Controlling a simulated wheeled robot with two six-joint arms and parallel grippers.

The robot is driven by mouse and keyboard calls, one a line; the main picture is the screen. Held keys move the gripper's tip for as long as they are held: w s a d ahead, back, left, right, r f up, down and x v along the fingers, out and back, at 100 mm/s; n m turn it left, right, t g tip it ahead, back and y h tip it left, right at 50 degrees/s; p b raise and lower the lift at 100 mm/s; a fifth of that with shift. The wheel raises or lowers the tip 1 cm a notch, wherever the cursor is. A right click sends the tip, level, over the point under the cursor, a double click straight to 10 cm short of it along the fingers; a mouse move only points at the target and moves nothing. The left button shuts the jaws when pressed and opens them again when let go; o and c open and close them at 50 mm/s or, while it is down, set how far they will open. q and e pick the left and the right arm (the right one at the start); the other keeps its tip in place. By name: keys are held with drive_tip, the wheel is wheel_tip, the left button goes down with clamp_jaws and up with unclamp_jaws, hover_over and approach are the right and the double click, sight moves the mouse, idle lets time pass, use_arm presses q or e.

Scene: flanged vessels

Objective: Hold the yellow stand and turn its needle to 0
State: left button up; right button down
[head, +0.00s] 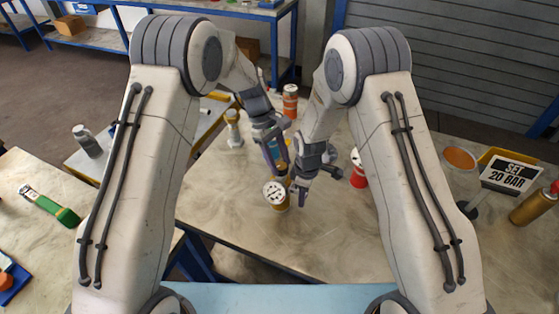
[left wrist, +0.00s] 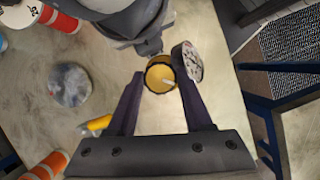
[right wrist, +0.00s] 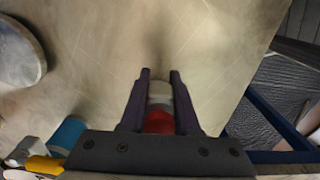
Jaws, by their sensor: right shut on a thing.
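The yellow stand (head: 277,202) is on the table in the middle of the head view, with a pale, dark-marked dial on top. In the left wrist view, a round yellow part (left wrist: 160,76) shows between the fingers, with the speckled dial (left wrist: 187,61) by the right fingertip. The needle's reading is too small to tell. My left gripper (left wrist: 163,74) is open above the stand. My right gripper (head: 304,190) is just right of the stand. In the right wrist view, its fingers (right wrist: 160,72) are close together on a red and grey piece (right wrist: 159,119).
A red-and-white vessel (head: 358,170) stands behind my right arm, and an orange one (head: 290,101) farther back. A "SET 20 BAR" sign (head: 509,176) and a brass cylinder (head: 533,207) are at the right. The table front (head: 320,245) is clear.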

use_arm(q)
clamp_jaws()
drive_tip(key=m+g+y, duration=0.1)
drive_tip(key=m, duration=0.3)
drive_tip(key=shift+w+d+m, duration=0.1)
drive_tip(key=shift+m, duration=0.2)
drive_tip(key=o, duration=0.9)
unclamp_jaws()
drive_tip(key=shift+c, duration=0.2)
drive_tip(key=v, duration=1.2)
drive_tip(key=shift+d, duration=0.15)
